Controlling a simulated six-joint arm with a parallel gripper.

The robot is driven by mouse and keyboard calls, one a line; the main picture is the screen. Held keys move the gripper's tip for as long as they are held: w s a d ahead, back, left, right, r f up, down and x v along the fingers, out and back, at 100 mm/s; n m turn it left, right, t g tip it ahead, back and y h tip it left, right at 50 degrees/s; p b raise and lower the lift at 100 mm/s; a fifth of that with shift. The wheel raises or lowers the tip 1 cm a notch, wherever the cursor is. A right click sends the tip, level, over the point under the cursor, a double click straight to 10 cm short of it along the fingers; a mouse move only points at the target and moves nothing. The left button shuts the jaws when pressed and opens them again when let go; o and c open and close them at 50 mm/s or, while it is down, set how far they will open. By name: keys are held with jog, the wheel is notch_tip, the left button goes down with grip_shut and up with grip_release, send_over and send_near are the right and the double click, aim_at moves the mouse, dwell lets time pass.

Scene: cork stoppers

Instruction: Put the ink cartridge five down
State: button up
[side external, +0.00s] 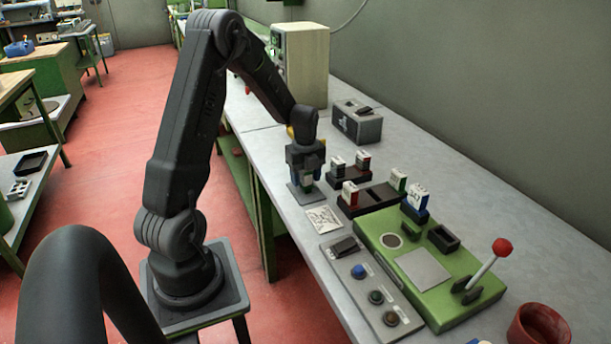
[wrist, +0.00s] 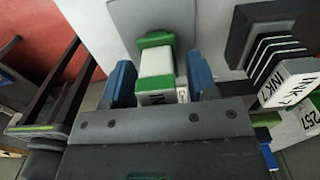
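A white and green ink cartridge (wrist: 156,64) stands between the blue fingers of my gripper (wrist: 160,80) in the wrist view. A gap shows between it and the right finger; the left finger is very close to it. Only part of its label shows and I cannot read a number. In the side view my gripper (side external: 305,164) points down over a grey plate (side external: 294,190) on the bench, with the cartridge (side external: 306,184) low between its fingers. The cartridge looks upright on or just above the plate; its contact is hard to see.
Dark racks with cartridges (side external: 350,193) stand right of my gripper, close by. A white card (side external: 323,220) lies in front of the plate. A button panel (side external: 372,290), green machine (side external: 450,290) with red-knobbed lever and red cup (side external: 540,325) lie nearer. A dark box (side external: 357,124) stands behind.

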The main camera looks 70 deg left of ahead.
notch_tip(320, 180, up, 11)
jog(key=shift+d+r, duration=0.1)
jog(key=shift+r, duration=0.6)
jog(key=s+d+r+n+t, duration=0.1)
jog(key=d+r+n, duration=0.15)
jog(key=d, duration=0.25)
jog(key=d+r+n+t, duration=0.1)
jog(key=d+r+n, duration=0.15)
jog(key=d, duration=0.25)
jog(key=s+d+r+n+t, duration=0.1)
jog(key=s+d+n, duration=0.5)
jog(key=d, duration=0.2)
jog(key=s+d+r+n+t, duration=0.2)
jog(key=s+d+n, duration=0.4)
jog(key=d, duration=0.3)
jog(key=shift+s+n+t, duration=0.3)
jog(key=shift+s+n, duration=0.05)
jog(key=shift+n, duration=0.15)
